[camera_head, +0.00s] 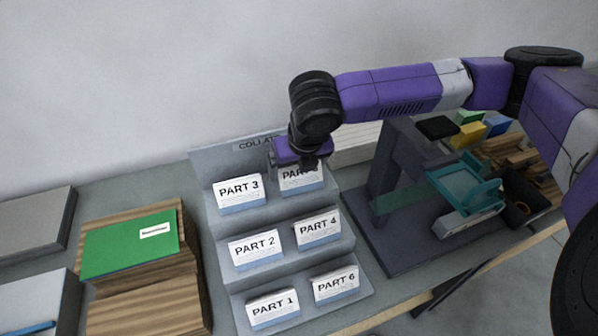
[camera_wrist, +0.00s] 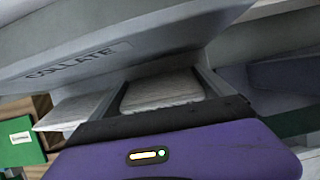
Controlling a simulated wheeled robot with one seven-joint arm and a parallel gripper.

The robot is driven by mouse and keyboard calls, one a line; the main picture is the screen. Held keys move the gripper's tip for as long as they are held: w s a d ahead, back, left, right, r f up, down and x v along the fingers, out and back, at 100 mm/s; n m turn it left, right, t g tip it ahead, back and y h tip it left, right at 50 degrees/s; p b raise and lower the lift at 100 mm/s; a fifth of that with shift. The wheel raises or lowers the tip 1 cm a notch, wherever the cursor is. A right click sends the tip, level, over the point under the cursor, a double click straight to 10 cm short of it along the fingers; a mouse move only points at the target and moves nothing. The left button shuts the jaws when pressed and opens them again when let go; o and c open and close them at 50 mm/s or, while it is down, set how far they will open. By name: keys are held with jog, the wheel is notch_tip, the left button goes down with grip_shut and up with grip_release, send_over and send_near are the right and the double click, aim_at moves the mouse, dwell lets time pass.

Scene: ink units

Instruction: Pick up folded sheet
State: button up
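The collating rack (camera_head: 205,165), a grey stepped stand marked COLLATE, holds folded sheets labelled PART 1 to PART 6. The PART 5 sheet (camera_head: 302,184) is on the top step at right, its label partly covered by my gripper (camera_head: 300,165). In the wrist view my gripper (camera_wrist: 165,88) has its two fingers spread apart, with the white folded sheet (camera_wrist: 163,92) between them. I cannot tell if the fingers touch it. The PART 3 sheet (camera_head: 239,192) is beside it on the left and also shows in the wrist view (camera_wrist: 70,113).
A green folder (camera_head: 130,245) lies on a wooden block at left. A dark stand with a teal cradle (camera_head: 465,185) stands close to the right of the rack. White stacked sheets (camera_head: 355,143) are behind it. The rack's back panel (camera_wrist: 110,45) is close to my gripper.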

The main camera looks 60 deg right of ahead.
jog(key=c, duration=0.5)
jog(key=shift+r, duration=0.1)
